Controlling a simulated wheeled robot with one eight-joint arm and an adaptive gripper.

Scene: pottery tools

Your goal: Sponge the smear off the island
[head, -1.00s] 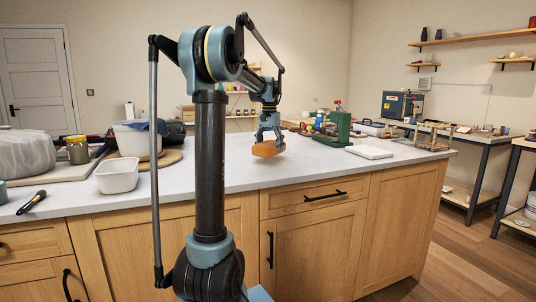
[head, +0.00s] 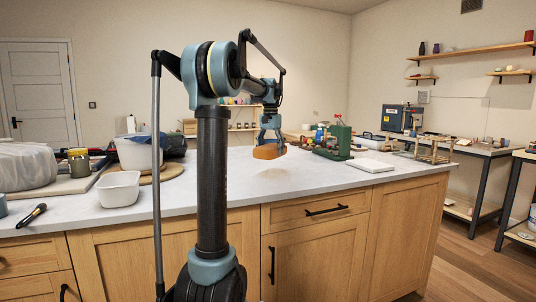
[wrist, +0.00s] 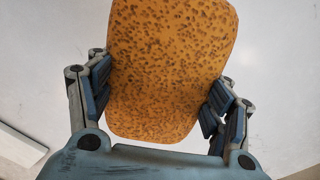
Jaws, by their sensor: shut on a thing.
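My gripper (head: 270,138) is shut on an orange speckled sponge (head: 268,152) and holds it a little above the white top of the island (head: 225,185). In the wrist view the sponge (wrist: 170,65) fills the middle between both fingers and hides much of the counter behind it. A faint brownish mark (head: 272,173) shows on the counter just below the sponge in the head view. It may be the smear or a shadow; I cannot tell which.
A white tub (head: 118,189), a bigger white bin (head: 138,153) and a black tool (head: 31,216) are at the left. A green device (head: 340,139) and a white slab (head: 370,165) are at the right. The counter's front middle is clear.

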